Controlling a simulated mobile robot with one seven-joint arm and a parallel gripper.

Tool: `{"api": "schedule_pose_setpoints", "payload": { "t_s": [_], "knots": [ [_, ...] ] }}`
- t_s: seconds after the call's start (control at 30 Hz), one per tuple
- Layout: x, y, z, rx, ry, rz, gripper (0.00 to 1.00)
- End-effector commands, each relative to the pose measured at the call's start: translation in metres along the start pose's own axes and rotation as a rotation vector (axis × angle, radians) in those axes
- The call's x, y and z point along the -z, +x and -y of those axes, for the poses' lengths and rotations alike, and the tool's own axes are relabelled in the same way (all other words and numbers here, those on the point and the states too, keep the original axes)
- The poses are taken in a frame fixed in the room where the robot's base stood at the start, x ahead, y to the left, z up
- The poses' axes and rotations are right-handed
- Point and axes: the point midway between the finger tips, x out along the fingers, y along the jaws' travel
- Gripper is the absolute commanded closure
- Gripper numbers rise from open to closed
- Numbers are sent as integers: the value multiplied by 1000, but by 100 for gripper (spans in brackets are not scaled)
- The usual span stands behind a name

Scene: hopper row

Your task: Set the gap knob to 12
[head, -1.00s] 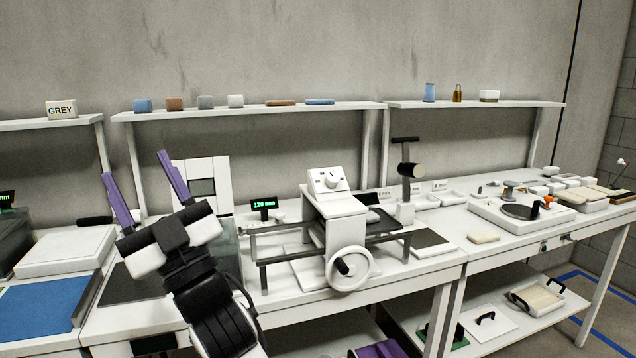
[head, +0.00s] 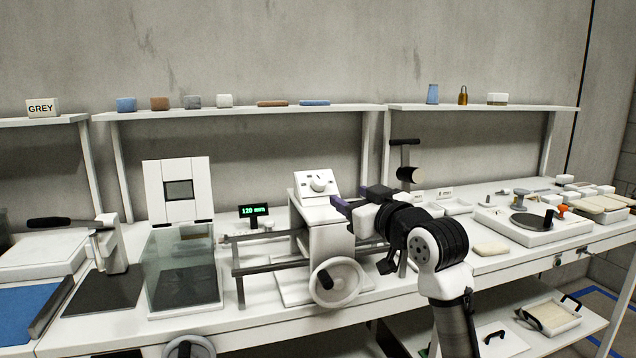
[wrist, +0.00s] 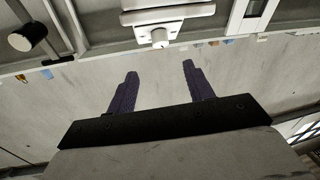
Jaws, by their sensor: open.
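A white round knob (head: 318,183) sits on the sloped white panel of the white machine in the middle of the bench. In the wrist view the knob (wrist: 159,38) shows just beyond my fingertips, between them in line, on the upside-down panel. Its marks are too small to read. My gripper (head: 350,199) is just right of the panel, its purple fingers pointing left. The fingers are open and empty, apart from the knob; the gripper also shows in the wrist view (wrist: 160,69). My gripper hides part of the machine's right side.
A green display (head: 255,211) reading 120 mm stands left of the machine. A white handwheel (head: 338,283) is on its front, with grey rails (head: 262,270) to the left. A black-handled post (head: 405,160) stands behind my arm. A shelf (head: 240,111) runs behind.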

Motion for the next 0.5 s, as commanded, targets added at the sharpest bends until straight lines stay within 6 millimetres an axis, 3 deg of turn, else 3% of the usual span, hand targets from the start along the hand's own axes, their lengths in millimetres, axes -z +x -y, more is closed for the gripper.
{"api": "schedule_pose_setpoints", "payload": {
  "t_s": [0.5],
  "knots": [
    [3, 103, 1, 1, 0, 1, 48]
  ]
}}
